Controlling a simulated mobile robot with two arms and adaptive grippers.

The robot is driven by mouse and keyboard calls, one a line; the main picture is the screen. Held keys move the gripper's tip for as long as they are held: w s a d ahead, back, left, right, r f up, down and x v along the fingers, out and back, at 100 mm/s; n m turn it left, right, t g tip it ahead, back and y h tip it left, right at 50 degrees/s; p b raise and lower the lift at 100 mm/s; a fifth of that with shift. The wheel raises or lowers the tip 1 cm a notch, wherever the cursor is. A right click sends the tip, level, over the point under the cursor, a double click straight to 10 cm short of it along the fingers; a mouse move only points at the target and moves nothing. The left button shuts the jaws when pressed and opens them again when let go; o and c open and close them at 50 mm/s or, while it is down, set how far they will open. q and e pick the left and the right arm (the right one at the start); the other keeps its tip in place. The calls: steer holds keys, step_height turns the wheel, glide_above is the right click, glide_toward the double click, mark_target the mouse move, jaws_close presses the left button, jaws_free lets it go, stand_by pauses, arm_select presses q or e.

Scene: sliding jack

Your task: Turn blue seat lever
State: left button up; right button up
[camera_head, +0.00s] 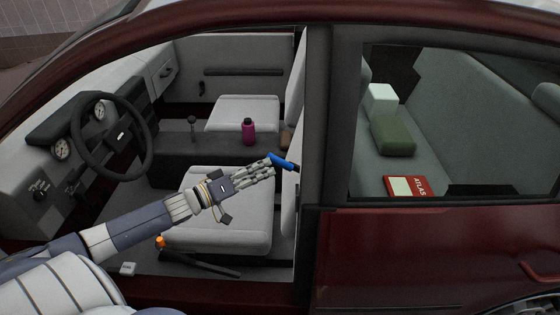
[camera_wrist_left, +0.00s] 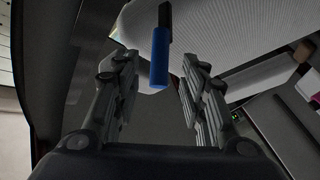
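The blue seat lever (camera_head: 283,161) sticks out from the side of the front seat's backrest, near the car's door pillar. In the left wrist view the blue lever (camera_wrist_left: 160,58) hangs from a dark stem between and just beyond my fingers. My left gripper (camera_head: 267,167) reaches through the front door opening above the seat cushion, its fingertips at the lever's near end. In the left wrist view my left gripper (camera_wrist_left: 158,85) has its fingers spread apart, with a clear gap on both sides of the lever. My right gripper is not in view.
The front seat cushion (camera_head: 222,230) lies below my left arm. The dark door pillar (camera_head: 315,120) stands right of the lever. A steering wheel (camera_head: 112,137) is at the left, and a magenta bottle (camera_head: 248,131) stands on the centre console. An orange-tipped lever (camera_head: 160,242) is beside the seat base.

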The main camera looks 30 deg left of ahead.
mark_target(279, 161)
arm_select(q)
steer(key=shift+x, duration=3.3)
steer(key=shift+c, duration=0.3)
jaws_close()
